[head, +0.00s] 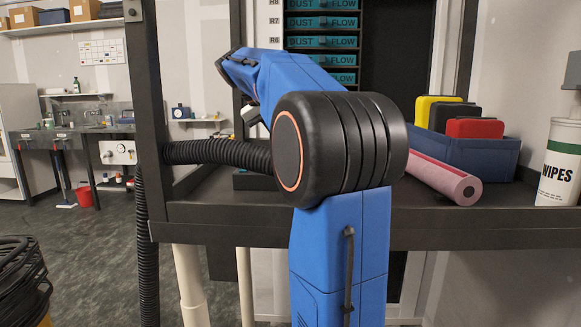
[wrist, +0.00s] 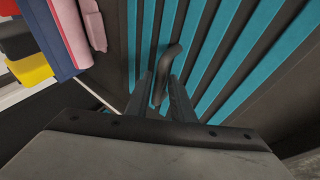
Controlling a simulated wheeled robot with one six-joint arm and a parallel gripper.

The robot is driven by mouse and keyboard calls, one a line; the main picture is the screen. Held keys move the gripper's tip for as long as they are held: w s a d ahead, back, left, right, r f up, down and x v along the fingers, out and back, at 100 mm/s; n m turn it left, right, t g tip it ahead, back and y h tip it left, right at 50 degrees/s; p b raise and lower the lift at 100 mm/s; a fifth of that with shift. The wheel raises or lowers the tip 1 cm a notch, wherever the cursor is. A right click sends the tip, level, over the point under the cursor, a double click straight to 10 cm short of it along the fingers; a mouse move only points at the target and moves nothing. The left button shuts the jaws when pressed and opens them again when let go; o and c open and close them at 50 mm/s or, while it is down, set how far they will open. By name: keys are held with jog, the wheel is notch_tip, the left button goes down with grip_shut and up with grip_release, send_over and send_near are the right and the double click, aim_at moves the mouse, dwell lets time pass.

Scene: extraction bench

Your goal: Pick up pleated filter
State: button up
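I cannot make out a pleated filter for sure in either view. A rack of dark slots with teal "DUST FLOW" fronts (head: 322,42) stands behind the bench in the head view. In the wrist view, long teal strips (wrist: 255,45) with dark bands between them fill the space ahead of my gripper. My gripper (wrist: 160,82) has its two dark fingers apart, with a dark bent piece (wrist: 170,58) showing between them. I cannot tell whether the fingers touch that piece. In the head view my arm hides the gripper.
A pink roll (head: 445,181) lies on the bench (head: 480,225) at right, in front of a blue bin (head: 480,155) with black, yellow and red boxes. A wipes tub (head: 562,165) stands at far right. A black hose (head: 215,152) crosses the bench at left, beside a dark post (head: 148,120).

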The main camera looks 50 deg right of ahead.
jog(key=shift+x, duration=1.2)
grip_shut()
dwell(0.5)
